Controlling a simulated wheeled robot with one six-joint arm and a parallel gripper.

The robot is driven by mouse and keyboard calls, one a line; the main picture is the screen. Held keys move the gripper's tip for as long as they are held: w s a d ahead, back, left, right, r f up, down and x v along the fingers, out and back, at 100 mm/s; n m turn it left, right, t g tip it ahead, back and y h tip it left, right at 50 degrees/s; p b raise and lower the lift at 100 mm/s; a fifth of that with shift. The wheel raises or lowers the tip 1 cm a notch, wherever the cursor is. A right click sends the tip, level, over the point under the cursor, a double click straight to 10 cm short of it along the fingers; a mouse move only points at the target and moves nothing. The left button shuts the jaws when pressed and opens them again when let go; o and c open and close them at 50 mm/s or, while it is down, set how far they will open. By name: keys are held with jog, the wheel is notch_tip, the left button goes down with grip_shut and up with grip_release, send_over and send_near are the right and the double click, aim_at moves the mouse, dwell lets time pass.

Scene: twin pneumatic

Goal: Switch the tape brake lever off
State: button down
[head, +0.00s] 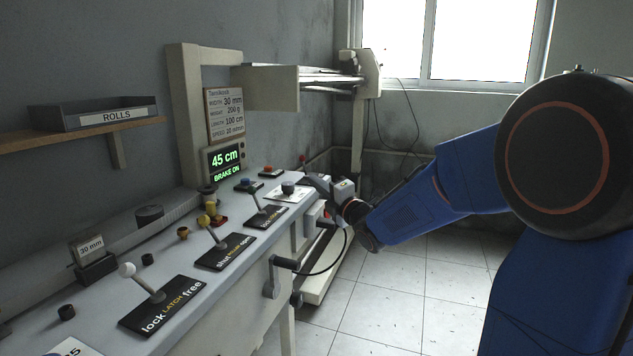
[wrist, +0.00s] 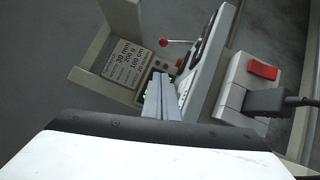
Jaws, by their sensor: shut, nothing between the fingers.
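The display (head: 226,161) reads "45 cm" and "BRAKE ON". My gripper (head: 313,181) is shut and empty, over the far right edge of the bench. It also shows in the wrist view (wrist: 158,96), apart from the red-ball lever.
Nearer on the bench (head: 95,310) are the "lock LATCH free" lever (head: 163,304) and a shut/open lever (head: 225,251). A crank handle (head: 283,264) sticks out from the front. A box with a red rocker switch (wrist: 263,69) sits right of my fingers. Floor (head: 400,300) is clear.

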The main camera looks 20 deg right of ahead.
aim_at(304, 165)
jog(key=x, duration=0.7)
jog(key=shift+w+a, duration=0.15)
jog(key=shift+w, duration=0.15)
jog(key=shift+w+d+r, duration=0.2)
jog(key=shift+w+d, duration=0.05)
jog(key=shift+w, duration=0.25)
jog(key=shift+w+d+r, duration=0.2)
jog(key=shift+w+d, duration=0.05)
jog(key=shift+w, duration=0.25)
jog(key=shift+w+d+r, duration=0.2)
jog(key=shift+w+d, duration=0.1)
jog(key=shift+w, duration=0.45)
jog(key=shift+d+r, duration=0.1)
jog(key=shift+r, duration=0.1)
